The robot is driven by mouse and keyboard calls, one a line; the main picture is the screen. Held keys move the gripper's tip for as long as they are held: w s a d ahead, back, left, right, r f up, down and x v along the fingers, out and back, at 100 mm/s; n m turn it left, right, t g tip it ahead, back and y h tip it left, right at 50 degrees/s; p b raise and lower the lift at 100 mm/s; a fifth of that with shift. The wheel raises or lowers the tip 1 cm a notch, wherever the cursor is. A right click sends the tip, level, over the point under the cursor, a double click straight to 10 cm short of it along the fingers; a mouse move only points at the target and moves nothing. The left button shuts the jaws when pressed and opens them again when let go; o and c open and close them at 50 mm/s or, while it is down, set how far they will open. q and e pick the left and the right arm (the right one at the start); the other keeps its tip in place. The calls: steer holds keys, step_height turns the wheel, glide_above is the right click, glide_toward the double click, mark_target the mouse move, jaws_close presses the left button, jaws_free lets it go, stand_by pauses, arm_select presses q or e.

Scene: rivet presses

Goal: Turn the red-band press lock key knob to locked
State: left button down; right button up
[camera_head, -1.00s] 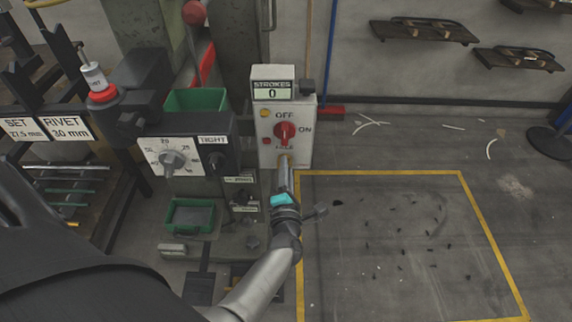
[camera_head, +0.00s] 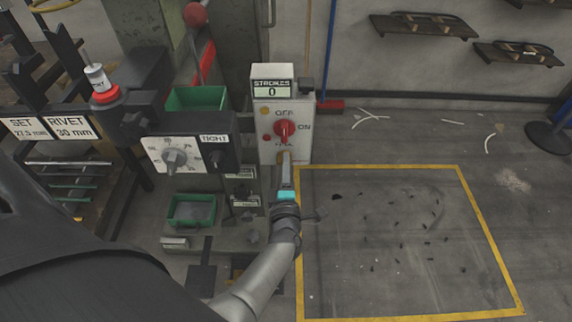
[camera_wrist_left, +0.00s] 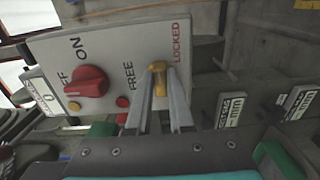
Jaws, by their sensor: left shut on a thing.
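The lock key knob is a small yellow grip (camera_wrist_left: 158,78) on the pale control box (camera_head: 266,152). In the left wrist view it stands between the words FREE and LOCKED, its long side running up and down the picture. Which word it points at I cannot tell. My left gripper (camera_wrist_left: 165,90) is shut on the knob, one finger on each side. In the head view the left gripper (camera_head: 285,162) reaches the lower front of the box and mostly hides the knob. My right gripper is not in view.
A red ON/OFF switch (camera_head: 284,131) sits just above the knob, beside a small red button (camera_wrist_left: 123,102). A dial box (camera_head: 196,152) and green bins (camera_head: 196,98) stand to the left. The yellow-marked floor area (camera_head: 390,167) to the right is free of large objects.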

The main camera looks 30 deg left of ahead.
arm_select(q)
steer(key=c, duration=0.8)
jaws_free()
steer(key=shift+s, duration=0.1)
